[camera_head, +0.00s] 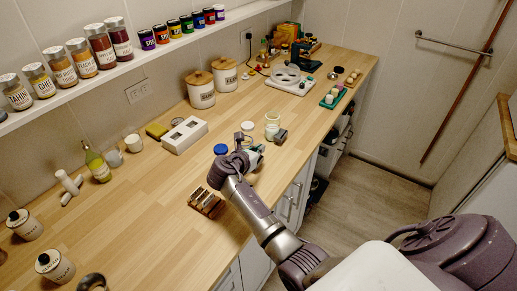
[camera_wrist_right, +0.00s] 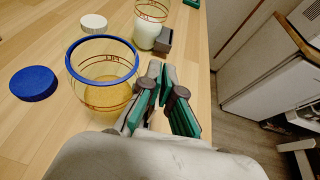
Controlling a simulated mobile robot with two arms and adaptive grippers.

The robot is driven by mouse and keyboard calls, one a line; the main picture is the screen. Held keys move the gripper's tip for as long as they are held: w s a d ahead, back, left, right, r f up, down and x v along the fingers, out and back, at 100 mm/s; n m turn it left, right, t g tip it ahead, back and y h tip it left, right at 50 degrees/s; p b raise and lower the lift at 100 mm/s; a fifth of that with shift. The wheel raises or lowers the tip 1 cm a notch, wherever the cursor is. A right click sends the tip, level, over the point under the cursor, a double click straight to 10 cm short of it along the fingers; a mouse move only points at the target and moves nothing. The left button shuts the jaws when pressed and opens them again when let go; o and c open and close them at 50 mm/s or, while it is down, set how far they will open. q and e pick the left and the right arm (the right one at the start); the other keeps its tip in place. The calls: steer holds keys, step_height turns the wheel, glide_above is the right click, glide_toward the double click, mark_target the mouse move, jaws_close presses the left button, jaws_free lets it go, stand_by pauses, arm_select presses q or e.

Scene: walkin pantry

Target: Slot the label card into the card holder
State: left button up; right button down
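My right gripper (camera_head: 252,156) is low over the counter near its front edge. In the right wrist view its two green-padded fingers (camera_wrist_right: 162,70) lie close together with a narrow gap, and I cannot tell if anything thin is between them. A small dark grey block (camera_head: 281,136), perhaps the card holder, stands beside a glass jar (camera_head: 272,124); the block also shows beyond the fingertips in the wrist view (camera_wrist_right: 165,41). I cannot make out the label card. A slotted wooden rack (camera_head: 206,202) sits left of my right forearm. My left gripper is out of view.
A blue-rimmed glass jar (camera_wrist_right: 104,72) stands just left of the fingers, with a blue lid (camera_wrist_right: 33,83) and white lid (camera_wrist_right: 93,22) nearby. A white box (camera_head: 185,135) and canisters (camera_head: 200,89) stand farther back. The counter's left-middle is mostly clear.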

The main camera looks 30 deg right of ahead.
steer(key=shift+f, duration=1.45)
stand_by(0.3)
steer(key=c, duration=1.2)
jaws_free()
steer(key=shift+c, duration=0.2)
steer(key=shift+a+r, duration=0.1)
steer(key=shift+a, duration=0.05)
steer(key=v, duration=1.1)
steer(key=shift+s+a, duration=0.25)
steer(key=shift+r, duration=0.1)
